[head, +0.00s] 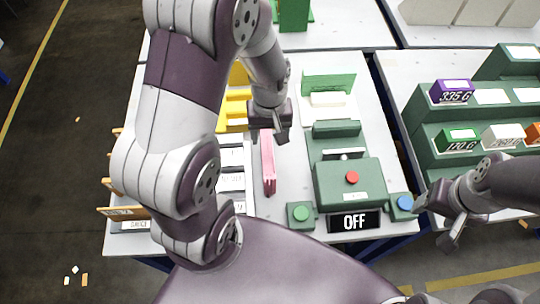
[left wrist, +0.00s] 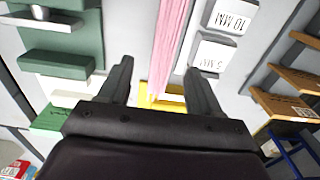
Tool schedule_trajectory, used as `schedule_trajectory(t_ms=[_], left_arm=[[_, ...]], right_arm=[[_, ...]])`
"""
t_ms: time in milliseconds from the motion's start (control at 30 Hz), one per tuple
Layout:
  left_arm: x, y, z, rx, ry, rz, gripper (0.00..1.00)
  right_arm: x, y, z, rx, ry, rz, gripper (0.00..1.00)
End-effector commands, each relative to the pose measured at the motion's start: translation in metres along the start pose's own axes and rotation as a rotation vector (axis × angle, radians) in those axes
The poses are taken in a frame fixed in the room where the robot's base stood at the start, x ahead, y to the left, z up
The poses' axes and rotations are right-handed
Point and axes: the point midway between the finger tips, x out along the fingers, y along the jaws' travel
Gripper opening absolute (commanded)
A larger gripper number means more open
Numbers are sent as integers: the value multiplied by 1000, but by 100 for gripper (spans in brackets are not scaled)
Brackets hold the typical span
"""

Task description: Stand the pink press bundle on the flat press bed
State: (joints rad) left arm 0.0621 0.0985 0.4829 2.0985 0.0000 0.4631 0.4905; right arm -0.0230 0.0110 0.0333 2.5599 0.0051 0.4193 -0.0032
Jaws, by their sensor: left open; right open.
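The pink press bundle (head: 268,172) is a long, narrow pink slab on the light table, just left of the green press (head: 349,183). It appears to rest on its long edge. My left gripper (head: 269,134) is open over its far end. In the left wrist view the bundle (left wrist: 172,45) runs between the spread fingers of my left gripper (left wrist: 158,85), and I cannot tell whether they touch it. The press has a red button and a silver bar (head: 345,154); its flat bed is hard to make out. My right gripper (head: 452,222) is open and empty at the right.
A green button box (head: 301,214), an "OFF" display (head: 355,221) and a blue button box (head: 402,206) line the front edge. Labelled white blocks (head: 231,182) and yellow racks (head: 236,105) lie left of the bundle. A green stepped shelf (head: 425,130) stands on the right table.

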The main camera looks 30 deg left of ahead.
Motion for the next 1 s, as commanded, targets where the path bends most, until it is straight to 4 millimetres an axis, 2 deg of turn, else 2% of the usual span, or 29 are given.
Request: schedule_trajectory(t_ms=[33, 100, 267, 500, 600, 767, 800, 967, 1000], left_arm=[[13, 0, 1, 1, -4, -2, 64], [27, 0, 1, 1, -3, -2, 64], [46, -1, 1, 2, -2, -1, 64], [88, -3, 5, 2, -1, -1, 64], [96, -3, 4, 3, 1, 1, 64], [96, -3, 4, 3, 2, 1, 64], [96, -3, 4, 3, 2, 1, 61], [96, -3, 4, 3, 2, 1, 8], [96, -3, 4, 3, 2, 1, 2]], right_arm=[[2, 0, 0, 0, 0, 0, 64], [2, 0, 0, 0, 0, 0, 64], [2, 0, 0, 0, 0, 0, 64], [1, 0, 0, 0, 0, 0, 64], [1, 0, 0, 0, 0, 0, 64], [1, 0, 0, 0, 0, 0, 64], [1, 0, 0, 0, 0, 0, 64], [1, 0, 0, 0, 0, 0, 64], [1, 0, 0, 0, 0, 0, 64]])
